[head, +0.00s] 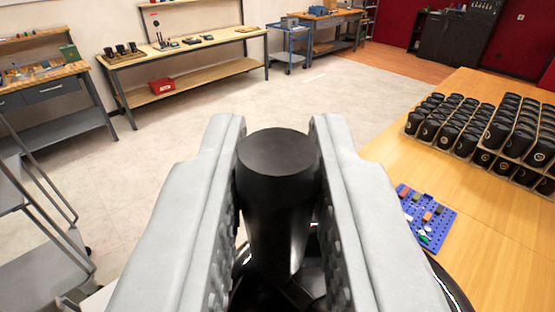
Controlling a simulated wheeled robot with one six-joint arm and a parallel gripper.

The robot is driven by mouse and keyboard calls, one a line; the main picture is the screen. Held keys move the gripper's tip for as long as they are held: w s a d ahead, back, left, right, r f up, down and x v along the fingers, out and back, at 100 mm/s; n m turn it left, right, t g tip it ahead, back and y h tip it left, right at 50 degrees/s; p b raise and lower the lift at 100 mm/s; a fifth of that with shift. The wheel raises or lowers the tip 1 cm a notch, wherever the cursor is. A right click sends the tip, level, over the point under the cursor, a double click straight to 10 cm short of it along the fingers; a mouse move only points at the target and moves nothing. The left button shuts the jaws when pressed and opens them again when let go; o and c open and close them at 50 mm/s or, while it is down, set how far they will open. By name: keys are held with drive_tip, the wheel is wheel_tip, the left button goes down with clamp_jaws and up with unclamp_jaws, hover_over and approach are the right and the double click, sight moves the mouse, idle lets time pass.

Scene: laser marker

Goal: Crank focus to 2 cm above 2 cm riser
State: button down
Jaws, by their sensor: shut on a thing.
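My gripper (278,125) fills the lower middle of the head view, with one grey finger on each side of a black, round-topped knob (277,155). The fingers are shut on this knob, which looks like a crank handle. Below it is a glossy black round part (300,285), perhaps the crank wheel, mostly hidden by the fingers. The laser marker's body, the riser and any focus scale cannot be made out in this view.
On the right, a wooden table (485,265) carries several black cups in trays (480,130) and a blue pegboard (427,217) with small parts. Workbenches (190,55) and a blue cart (288,42) stand at the back. A grey cart (30,235) is at left. The middle floor is clear.

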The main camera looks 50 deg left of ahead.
drive_tip(key=n+g+y, duration=0.2)
drive_tip(key=g, duration=0.1)
drive_tip(key=s+n+g+y, duration=0.1)
drive_tip(key=n+g, duration=0.1)
drive_tip(key=g, duration=0.1)
drive_tip(key=shift+d+n+y, duration=0.2)
drive_tip(key=shift+n+y, duration=0.1)
drive_tip(key=shift+y, duration=0.1)
drive_tip(key=shift+s+d+n+g+y, duration=0.1)
drive_tip(key=shift+s+n+g+y, duration=0.1)
drive_tip(key=shift+n+g, duration=0.85)
drive_tip(key=shift+s+d+n+g+y, duration=0.2)
drive_tip(key=shift+n+g, duration=0.35)
drive_tip(key=shift+g, duration=0.95)
drive_tip(key=shift+s+d+n+g+y, duration=0.1)
drive_tip(key=shift+s+n+g+y, duration=0.1)
drive_tip(key=shift+n+g, duration=0.85)
drive_tip(key=shift+g, duration=0.6)
drive_tip(key=c, duration=1.4)
unclamp_jaws()
drive_tip(key=shift+o, duration=0.2)
drive_tip(key=d, duration=0.6)
drive_tip(key=shift+w, duration=0.4)
drive_tip(key=shift+d, duration=0.75)
